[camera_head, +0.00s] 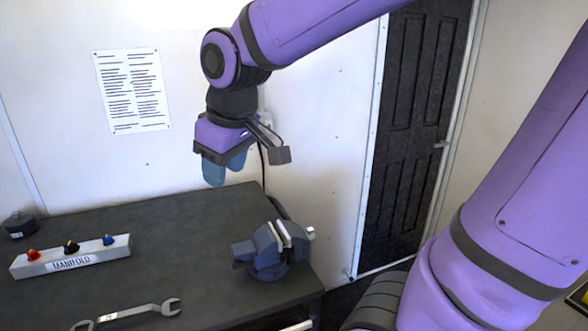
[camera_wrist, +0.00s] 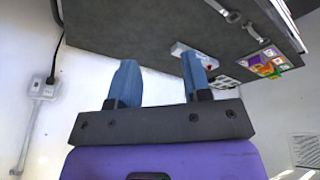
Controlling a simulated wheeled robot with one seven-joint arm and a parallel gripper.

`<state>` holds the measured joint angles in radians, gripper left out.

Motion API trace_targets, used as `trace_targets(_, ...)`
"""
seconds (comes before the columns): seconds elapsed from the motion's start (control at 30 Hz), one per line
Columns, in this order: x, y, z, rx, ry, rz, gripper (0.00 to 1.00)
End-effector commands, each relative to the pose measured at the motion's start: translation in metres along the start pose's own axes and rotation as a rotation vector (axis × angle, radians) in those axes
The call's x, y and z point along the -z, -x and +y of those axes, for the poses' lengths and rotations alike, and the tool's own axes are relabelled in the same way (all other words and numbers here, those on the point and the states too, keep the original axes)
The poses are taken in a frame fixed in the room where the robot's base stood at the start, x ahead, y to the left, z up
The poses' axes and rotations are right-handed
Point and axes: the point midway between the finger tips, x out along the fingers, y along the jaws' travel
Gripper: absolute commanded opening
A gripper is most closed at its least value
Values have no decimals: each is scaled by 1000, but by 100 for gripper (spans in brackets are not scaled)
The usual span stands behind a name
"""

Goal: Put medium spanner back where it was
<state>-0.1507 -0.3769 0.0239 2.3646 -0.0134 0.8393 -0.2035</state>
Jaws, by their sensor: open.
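A silver spanner (camera_head: 130,314) lies flat on the dark workbench (camera_head: 190,245), near the bottom edge of the head view. In the wrist view a spanner (camera_wrist: 222,11) lies on the bench near the top edge, with another metal piece (camera_wrist: 254,31) beside it. I cannot tell which is the medium one. My gripper (camera_head: 224,168) hangs above the back of the bench, well away from the spanner. In the wrist view its blue fingers (camera_wrist: 159,78) are apart with nothing between them.
A blue-grey vice (camera_head: 268,254) stands at the bench's right end, below my gripper. A white manifold block (camera_head: 72,257) with coloured knobs sits at left. The middle of the bench is clear. A colourful board (camera_wrist: 264,63) shows in the wrist view.

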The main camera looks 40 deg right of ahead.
Motion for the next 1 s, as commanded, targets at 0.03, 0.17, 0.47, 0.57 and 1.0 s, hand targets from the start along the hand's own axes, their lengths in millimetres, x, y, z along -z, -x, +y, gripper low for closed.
trace_targets(0.03, -15, 11, 4, -11, -46, 22, 44)
trace_targets(0.17, -51, 30, 10, -32, -167, 65, 44)
trace_targets(0.47, -107, 50, 10, -58, -353, 133, 44)
trace_targets(0.57, -113, 51, 10, -60, -375, 139, 44)
trace_targets(1.0, -114, 51, 9, -60, -379, 140, 44)
